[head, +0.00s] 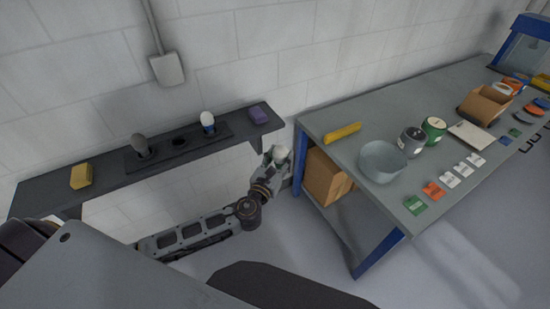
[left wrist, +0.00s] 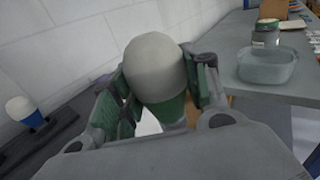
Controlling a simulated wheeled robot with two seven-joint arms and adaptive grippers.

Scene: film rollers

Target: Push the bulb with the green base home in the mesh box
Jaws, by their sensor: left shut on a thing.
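My left gripper (head: 273,160) is shut on a bulb with a white dome (head: 281,153), held in the air between the wall shelf and the workbench. In the left wrist view the bulb (left wrist: 155,65) stands dome up between the gripper's fingers (left wrist: 158,95), and its green base shows below the dome. I cannot make out a mesh box for certain; a grey, see-through round-cornered container (head: 383,162) stands on the bench, also in the left wrist view (left wrist: 267,66). My right gripper is not in view.
The wall shelf (head: 35,195) carries a dark holder with a grey bulb (head: 140,144), an empty hole (head: 180,142) and a blue-based bulb (head: 208,121). A yellow block (head: 81,176) and purple block (head: 258,115) flank it. Jars (head: 411,141) and colored tiles crowd the bench.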

